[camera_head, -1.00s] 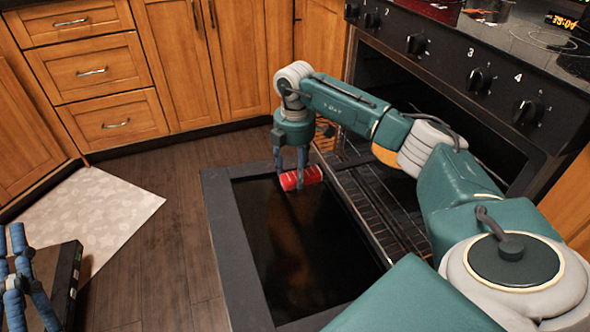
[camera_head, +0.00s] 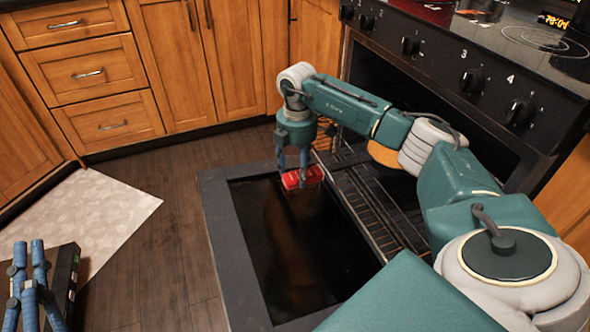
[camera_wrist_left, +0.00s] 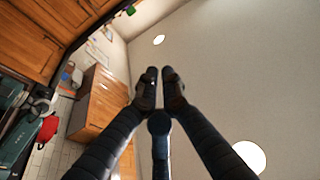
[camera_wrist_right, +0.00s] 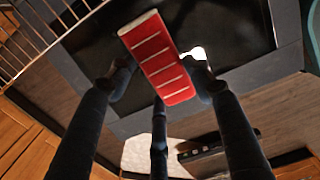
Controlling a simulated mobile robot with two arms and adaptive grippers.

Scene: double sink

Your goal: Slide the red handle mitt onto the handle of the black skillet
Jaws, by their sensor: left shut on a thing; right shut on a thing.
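The red handle mitt (camera_head: 303,178) is in my right gripper (camera_head: 293,166), above the dark glass of the open oven door. The right wrist view shows the mitt (camera_wrist_right: 160,62) as a red, pale-striped sleeve between the fingertips, which press on its sides. My left gripper (camera_head: 28,265) is at the lower left of the head view, fingers pointing up. In the left wrist view its fingertips (camera_wrist_left: 159,88) are close together, with no thing visible between them. I cannot make out the black skillet or its handle in any view.
The open oven door (camera_head: 232,245) fills the lower middle. An oven rack (camera_head: 375,205) stands beside it, below the stove knobs (camera_head: 470,80). Wooden cabinets (camera_head: 105,75) line the back. A pale mat (camera_head: 95,215) and clear floor (camera_head: 185,240) lie at the left.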

